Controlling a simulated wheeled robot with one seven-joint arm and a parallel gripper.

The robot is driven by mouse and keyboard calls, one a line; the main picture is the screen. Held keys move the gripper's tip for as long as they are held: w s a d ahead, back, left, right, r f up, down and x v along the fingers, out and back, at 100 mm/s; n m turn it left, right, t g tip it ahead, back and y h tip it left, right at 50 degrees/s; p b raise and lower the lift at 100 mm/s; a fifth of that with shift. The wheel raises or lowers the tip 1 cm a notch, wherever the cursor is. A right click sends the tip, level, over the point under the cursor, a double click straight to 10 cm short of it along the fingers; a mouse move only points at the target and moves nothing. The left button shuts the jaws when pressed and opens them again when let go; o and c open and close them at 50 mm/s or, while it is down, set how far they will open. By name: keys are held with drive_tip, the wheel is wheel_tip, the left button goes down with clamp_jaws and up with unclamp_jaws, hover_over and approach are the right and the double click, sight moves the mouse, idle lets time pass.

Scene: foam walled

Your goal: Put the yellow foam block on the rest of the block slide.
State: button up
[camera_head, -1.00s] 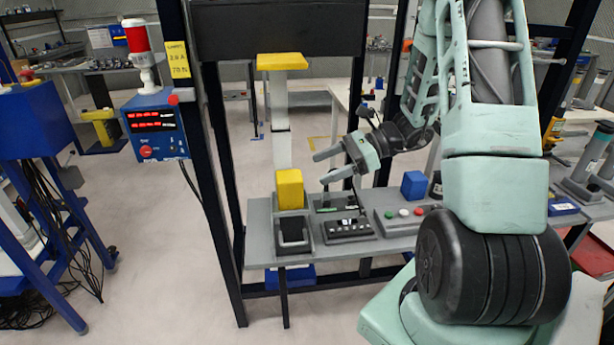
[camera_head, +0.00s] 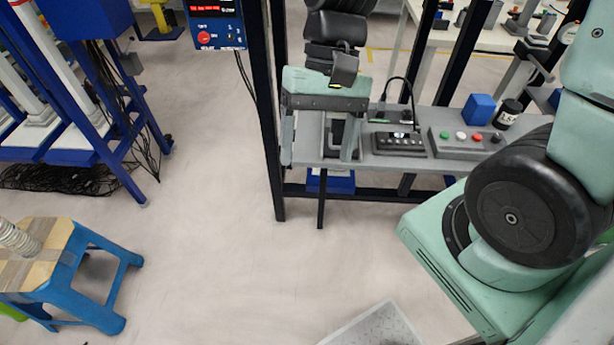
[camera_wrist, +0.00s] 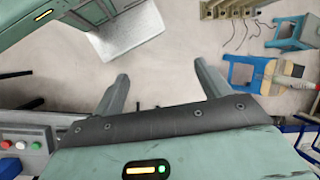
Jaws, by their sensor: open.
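In the wrist view my gripper (camera_wrist: 161,72) is open and empty, with floor showing between the fingers. The block slide (camera_head: 336,131) is mostly covered by my gripper; only a dark part of it shows between the fingers. The yellow foam block cannot be seen in either current view. Whether my gripper touches anything on the bench cannot be told.
A control box (camera_head: 398,144) and a button panel (camera_head: 467,138) sit right of the slide on the grey bench. Behind them are a blue block (camera_head: 479,109) and a black jar (camera_head: 507,114). Dark posts frame the bench. A blue stool (camera_head: 97,284) stands at lower left; floor between is clear.

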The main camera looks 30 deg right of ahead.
drive_tip(key=s+a+r+n+t+h, duration=0.1)
drive_tip(key=s+a+n+t+h, duration=0.2)
drive_tip(key=n, duration=0.7)
drive_tip(key=s+a, duration=0.2)
drive_tip(key=s, duration=0.1)
drive_tip(key=shift+a, duration=0.25)
